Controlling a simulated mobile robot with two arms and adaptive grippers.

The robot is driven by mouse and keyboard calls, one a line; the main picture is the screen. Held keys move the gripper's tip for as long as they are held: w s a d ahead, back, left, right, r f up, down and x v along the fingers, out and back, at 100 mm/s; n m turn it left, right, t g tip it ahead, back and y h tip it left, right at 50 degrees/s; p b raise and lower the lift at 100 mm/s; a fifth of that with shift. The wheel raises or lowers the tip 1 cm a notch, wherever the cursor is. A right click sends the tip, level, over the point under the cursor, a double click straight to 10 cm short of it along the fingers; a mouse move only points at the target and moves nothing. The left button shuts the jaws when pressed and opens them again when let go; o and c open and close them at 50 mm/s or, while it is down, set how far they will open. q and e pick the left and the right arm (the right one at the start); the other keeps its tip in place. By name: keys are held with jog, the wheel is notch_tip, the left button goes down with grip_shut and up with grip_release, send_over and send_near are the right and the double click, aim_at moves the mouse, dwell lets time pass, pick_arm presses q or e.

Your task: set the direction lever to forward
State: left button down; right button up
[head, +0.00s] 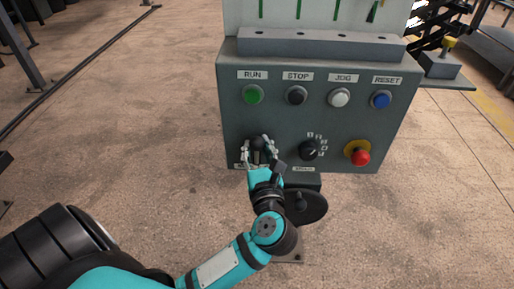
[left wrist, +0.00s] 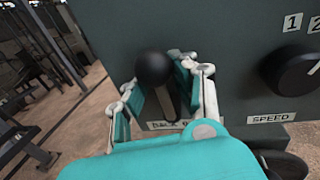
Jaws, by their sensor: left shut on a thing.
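The direction lever, with a black ball knob (left wrist: 153,67) on a thin stem, stands out from the lower left of the grey control panel (head: 235,125). In the head view its dark knob (head: 257,143) shows between the fingers. My left gripper (head: 260,151) is shut on the lever. In the left wrist view its fingers (left wrist: 168,92) are on either side of the stem, below the knob. The label (left wrist: 166,125) under the lever is partly hidden by the gripper; it seems to begin with "BACK". My right gripper is not in view.
Run (head: 252,94), stop (head: 297,95), jog (head: 340,97) and reset (head: 381,99) buttons line the panel above. The speed dial (head: 310,150) is close to the right of my gripper, and a red emergency button (head: 360,157) is beyond it. The floor to the left is open.

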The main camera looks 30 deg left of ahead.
pick_arm(q)
jog(key=shift+d+m, duration=0.1)
jog(key=shift+m, duration=0.2)
jog(key=shift+w, duration=0.1)
jog(key=shift+w+d+m+p, duration=0.15)
jog(key=shift+d+m+p, duration=0.15)
jog(key=shift+m, duration=0.4)
jog(key=shift+w+d+f+m+t+p, duration=0.15)
jog(key=shift+d+m+t+p, duration=0.1)
jog(key=shift+m, duration=0.6)
jog(key=shift+w+d+f+m+t+p, duration=0.15)
jog(key=shift+d+m+p, duration=0.15)
jog(key=shift+m, duration=0.6)
jog(key=shift+w+d+f+m+t+p, duration=0.15)
jog(key=shift+d+m+t+p, duration=0.1)
jog(key=shift+m, duration=0.6)
jog(key=c, duration=0.9)
grip_release()
jog(key=shift+y, duration=0.3)
